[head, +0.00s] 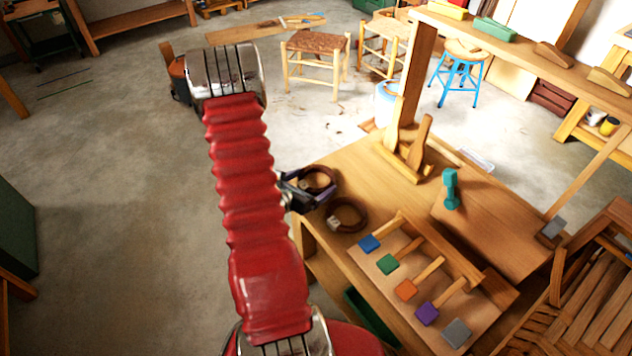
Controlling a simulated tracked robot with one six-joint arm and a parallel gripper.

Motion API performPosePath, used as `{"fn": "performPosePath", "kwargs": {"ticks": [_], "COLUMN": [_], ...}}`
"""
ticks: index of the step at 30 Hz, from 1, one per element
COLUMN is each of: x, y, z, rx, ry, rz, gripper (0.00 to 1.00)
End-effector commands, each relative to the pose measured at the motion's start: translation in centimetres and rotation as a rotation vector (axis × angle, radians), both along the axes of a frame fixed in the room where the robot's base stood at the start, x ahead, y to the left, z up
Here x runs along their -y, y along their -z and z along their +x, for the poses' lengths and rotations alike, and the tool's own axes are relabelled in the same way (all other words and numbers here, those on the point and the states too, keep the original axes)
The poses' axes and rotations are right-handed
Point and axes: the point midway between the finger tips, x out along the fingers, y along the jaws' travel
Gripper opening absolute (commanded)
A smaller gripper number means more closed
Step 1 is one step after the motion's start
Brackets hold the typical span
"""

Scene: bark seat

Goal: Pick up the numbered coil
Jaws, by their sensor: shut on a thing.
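My gripper (303,194), dark and partly hidden behind my red arm, is at the left edge of the wooden workbench. It is shut on a dark brown coil (321,178), at the coil's near left side. Something purple shows just under this coil. I cannot make out a number on it, nor tell whether it is lifted clear. A second brown coil (347,214) lies flat on the bench just to the right and nearer, with a small pale tag on its left side. No number is readable there either.
The workbench (375,172) carries a rack with several coloured-ended wooden handles (405,289), a teal tool (451,189) and upright wooden pieces (419,146). A slatted wooden seat (590,300) stands at right. Stools (317,45) stand behind. Open concrete floor lies to the left.

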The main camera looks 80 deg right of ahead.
Motion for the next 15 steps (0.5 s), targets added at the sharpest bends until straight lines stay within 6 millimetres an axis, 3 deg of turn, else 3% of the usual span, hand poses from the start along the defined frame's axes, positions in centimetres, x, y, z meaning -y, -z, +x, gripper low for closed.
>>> {"fn": "performPosePath", "kwargs": {"ticks": [8, 15], "x": [0.0, 0.1], "y": [-0.4, -2.3], "z": [0.0, 0.0], "rx": [0.001, 0.002], "ry": [0.000, 0.001], "rz": [-0.001, -0.004], "gripper": [0.71, 0.71]}}
